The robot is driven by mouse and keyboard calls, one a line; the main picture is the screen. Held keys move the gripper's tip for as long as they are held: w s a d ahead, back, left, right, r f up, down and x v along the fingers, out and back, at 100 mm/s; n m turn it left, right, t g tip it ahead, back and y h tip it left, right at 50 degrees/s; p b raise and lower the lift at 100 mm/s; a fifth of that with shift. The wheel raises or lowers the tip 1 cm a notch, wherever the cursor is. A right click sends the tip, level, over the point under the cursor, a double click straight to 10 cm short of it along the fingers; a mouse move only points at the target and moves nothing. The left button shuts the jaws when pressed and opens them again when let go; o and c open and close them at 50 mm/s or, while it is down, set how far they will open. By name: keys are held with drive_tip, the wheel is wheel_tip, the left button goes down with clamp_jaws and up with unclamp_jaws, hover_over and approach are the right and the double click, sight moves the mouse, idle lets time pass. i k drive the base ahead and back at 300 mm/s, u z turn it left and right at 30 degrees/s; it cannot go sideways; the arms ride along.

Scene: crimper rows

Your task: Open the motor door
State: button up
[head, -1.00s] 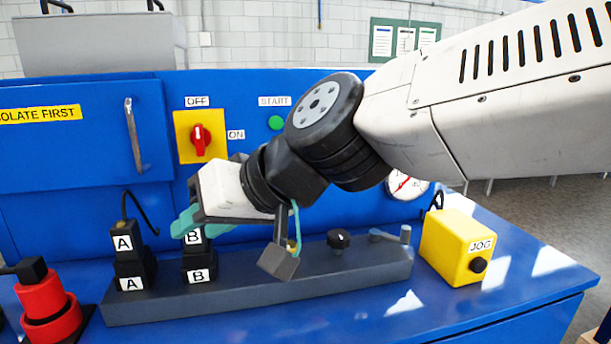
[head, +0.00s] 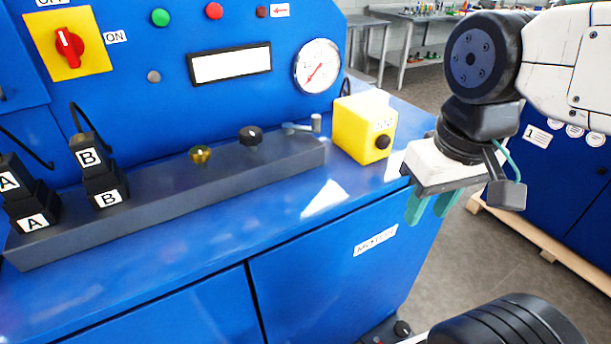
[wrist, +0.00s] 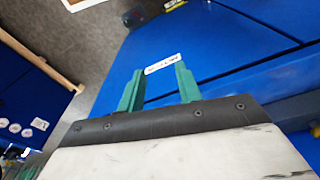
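The motor door (head: 335,285) is a blue panel on the front of the blue machine, flush and shut, with a white label (head: 375,240) whose print is blurred. A dark seam borders its left side. I make out no handle on it. My gripper (head: 431,208) points down near the machine's right front corner, beside the upper right of the door. Its two green fingers are apart with nothing between them. In the wrist view, the label (wrist: 162,64) shows between the fingertips and the blue panel beyond; the gap to it is hard to judge.
A yellow jog box (head: 364,127) stands on the worktop's right end, close to my gripper. Plugs A (head: 28,203) and B (head: 100,175) stand on the grey rail. A blue cabinet (head: 570,185) on a wooden base is at right. Grey floor lies between.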

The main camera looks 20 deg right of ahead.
sight(327, 283)
drive_tip(key=u, duration=0.1)
drive_tip(key=k, duration=1.15)
drive_tip(key=z, duration=0.7)
